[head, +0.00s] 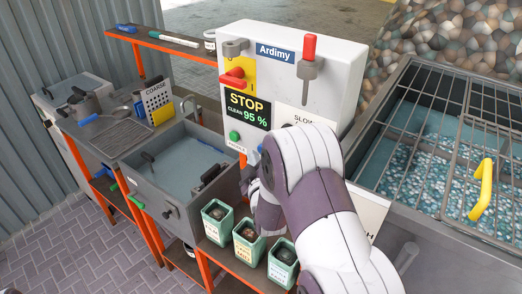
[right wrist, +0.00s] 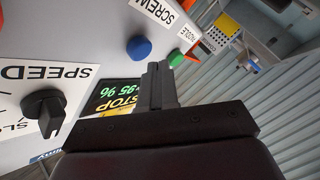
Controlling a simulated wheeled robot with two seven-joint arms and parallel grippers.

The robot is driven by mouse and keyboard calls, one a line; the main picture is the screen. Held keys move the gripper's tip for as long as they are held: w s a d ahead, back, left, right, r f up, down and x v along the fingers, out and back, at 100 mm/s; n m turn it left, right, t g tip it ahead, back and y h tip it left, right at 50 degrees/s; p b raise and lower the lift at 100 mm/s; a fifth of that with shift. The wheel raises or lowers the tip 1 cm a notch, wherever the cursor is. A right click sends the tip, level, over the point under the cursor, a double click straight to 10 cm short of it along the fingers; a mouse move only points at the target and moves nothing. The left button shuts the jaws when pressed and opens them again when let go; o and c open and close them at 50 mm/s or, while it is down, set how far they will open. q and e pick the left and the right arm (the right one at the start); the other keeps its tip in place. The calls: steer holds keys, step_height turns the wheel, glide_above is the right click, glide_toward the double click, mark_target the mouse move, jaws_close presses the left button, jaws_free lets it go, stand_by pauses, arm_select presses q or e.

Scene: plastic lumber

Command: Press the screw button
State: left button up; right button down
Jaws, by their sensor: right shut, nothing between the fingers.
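The screw button is the blue button (right wrist: 139,48) beside the upside-down "SCREW" label (right wrist: 165,12) on the white control panel (right wrist: 85,30) in the right wrist view. In the head view the blue button (head: 260,148) is a small spot beside my right arm. My right gripper (right wrist: 157,68) is shut and empty. Its fingertips show just below and right of the blue button in the wrist view; I cannot tell whether they touch the panel. In the head view my right gripper (head: 246,178) is dark, low in front of the panel and partly hidden by my wrist. My left gripper is not in view.
A green button (right wrist: 176,59) with a "PADDLE" label sits close to the fingertips. A black speed knob (right wrist: 45,113) is on the panel. The stop display (head: 245,107) reads 95 %. Several green containers (head: 217,220) stand below. A water basin (head: 170,175) is left.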

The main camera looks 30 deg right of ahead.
steer(key=shift+d, duration=0.1)
stand_by(0.3)
steer(key=shift+w+d, duration=0.15)
steer(key=shift+d, duration=0.15)
steer(key=shift+w+d+b, duration=0.2)
steer(key=shift+d+b, duration=0.15)
steer(key=shift+d, duration=0.1)
stand_by(0.7)
steer(key=shift+a, duration=0.15)
steer(key=shift+s+a, duration=0.35)
steer(key=shift+a, duration=0.35)
steer(key=a, duration=0.1)
steer(key=s+a, duration=0.1)
steer(key=a, duration=0.1)
steer(key=s+a, duration=0.1)
steer(key=shift+a, duration=0.3)
stand_by(0.8)
